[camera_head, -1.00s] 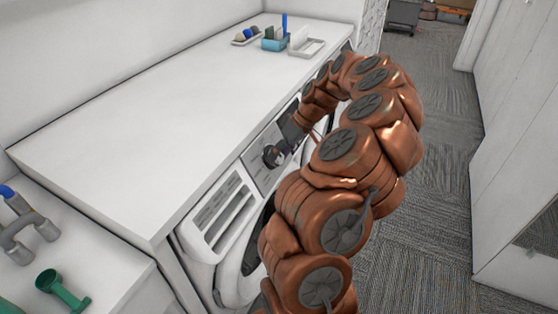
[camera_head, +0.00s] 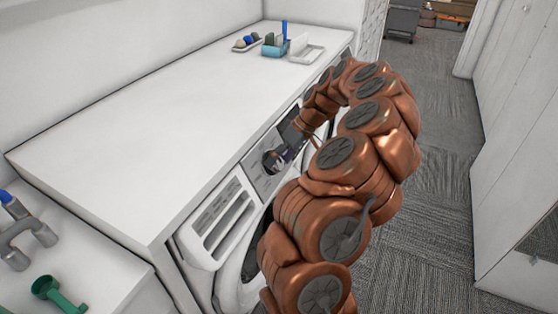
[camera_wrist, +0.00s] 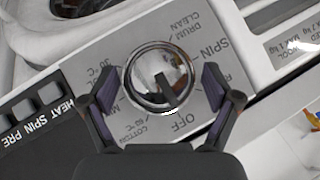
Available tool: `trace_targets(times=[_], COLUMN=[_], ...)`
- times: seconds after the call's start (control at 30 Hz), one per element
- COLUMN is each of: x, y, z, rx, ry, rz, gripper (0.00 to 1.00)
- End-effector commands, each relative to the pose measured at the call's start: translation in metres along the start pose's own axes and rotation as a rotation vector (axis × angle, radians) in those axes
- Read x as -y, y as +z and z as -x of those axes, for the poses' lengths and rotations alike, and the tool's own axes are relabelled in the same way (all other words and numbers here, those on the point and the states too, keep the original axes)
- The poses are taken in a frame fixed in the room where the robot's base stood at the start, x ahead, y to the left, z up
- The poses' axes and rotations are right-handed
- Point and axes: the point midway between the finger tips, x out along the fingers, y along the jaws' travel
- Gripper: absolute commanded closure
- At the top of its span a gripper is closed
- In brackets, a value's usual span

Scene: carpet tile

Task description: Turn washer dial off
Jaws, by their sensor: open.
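The washer dial (camera_wrist: 158,77) is a shiny round chrome knob on a grey panel with printed labels around it. Its dark pointer bar points down and slightly right, towards the OFF label (camera_wrist: 182,122) in the wrist view. My gripper (camera_wrist: 159,88) is open, with one finger on each side of the dial; I cannot tell whether either finger touches it. In the head view the dial (camera_head: 272,160) shows on the front of the washer (camera_head: 234,285), and my gripper (camera_head: 287,150) is by it, partly hidden by my arm.
A white counter (camera_head: 150,120) overhangs the washer. A detergent drawer (camera_head: 216,216) is left of the dial. A teal holder (camera_head: 275,47) and a white tray (camera_head: 305,51) stand at the counter's far end. Carpet floor (camera_head: 435,200) is free to the right.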

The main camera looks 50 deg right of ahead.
Motion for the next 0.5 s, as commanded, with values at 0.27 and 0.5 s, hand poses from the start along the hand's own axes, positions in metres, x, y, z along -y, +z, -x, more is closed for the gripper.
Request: trace_targets(times=[0.27,0.5], x=[-0.001,-0.001], y=[0.000,-0.001], z=[0.013,0.049], rx=[-0.001,-0.004], ry=[0.002,0.004], rz=[0.000,-0.002], gripper=[0.12,0.12])
